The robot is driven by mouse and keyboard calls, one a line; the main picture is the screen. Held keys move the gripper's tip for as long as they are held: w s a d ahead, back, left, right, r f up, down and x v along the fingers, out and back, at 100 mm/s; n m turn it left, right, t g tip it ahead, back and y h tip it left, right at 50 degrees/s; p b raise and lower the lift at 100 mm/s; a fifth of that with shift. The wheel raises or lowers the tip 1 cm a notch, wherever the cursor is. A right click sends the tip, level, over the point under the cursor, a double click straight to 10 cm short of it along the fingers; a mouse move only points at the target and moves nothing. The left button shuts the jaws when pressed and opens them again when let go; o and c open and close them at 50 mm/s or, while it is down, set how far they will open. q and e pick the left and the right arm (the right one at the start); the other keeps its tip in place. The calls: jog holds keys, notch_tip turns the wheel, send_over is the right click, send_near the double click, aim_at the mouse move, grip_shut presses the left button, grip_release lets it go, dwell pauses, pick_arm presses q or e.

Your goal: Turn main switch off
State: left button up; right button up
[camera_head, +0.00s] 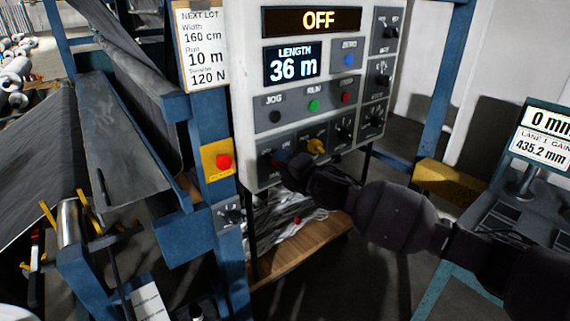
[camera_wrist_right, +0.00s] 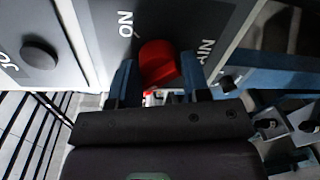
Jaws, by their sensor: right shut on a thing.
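The white control cabinet (camera_head: 241,60) stands in the middle of the head view, and its top display (camera_head: 311,20) reads OFF. My right gripper (camera_head: 284,161) is at the lower left of the cabinet's front. In the right wrist view, a red main switch knob (camera_wrist_right: 158,62) sits between the two blue fingers, with the word ON beside it and the letters "AIN" to its right. The right gripper is shut on this knob. In the head view the gripper hides the knob. My left gripper is in neither view.
A yellow knob (camera_head: 316,146) sits just right of my right gripper. Above are the JOG, RUN and red buttons (camera_head: 314,105). A red emergency button (camera_head: 223,162) on a yellow plate is on the blue post to the left. A screen (camera_head: 540,135) stands at the right.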

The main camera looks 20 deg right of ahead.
jog(key=shift+r, duration=0.25)
jog(key=o, duration=0.7)
jog(key=shift+c, duration=0.2)
jog(key=shift+o, duration=1.1)
jog(key=shift+a, duration=0.1)
jog(key=shift+f, duration=0.15)
jog(key=shift+s, duration=0.1)
jog(key=b+v, duration=0.1)
jog(key=v, duration=0.9)
jog(key=shift+s+b, duration=0.25)
jog(key=shift+b, duration=0.1)
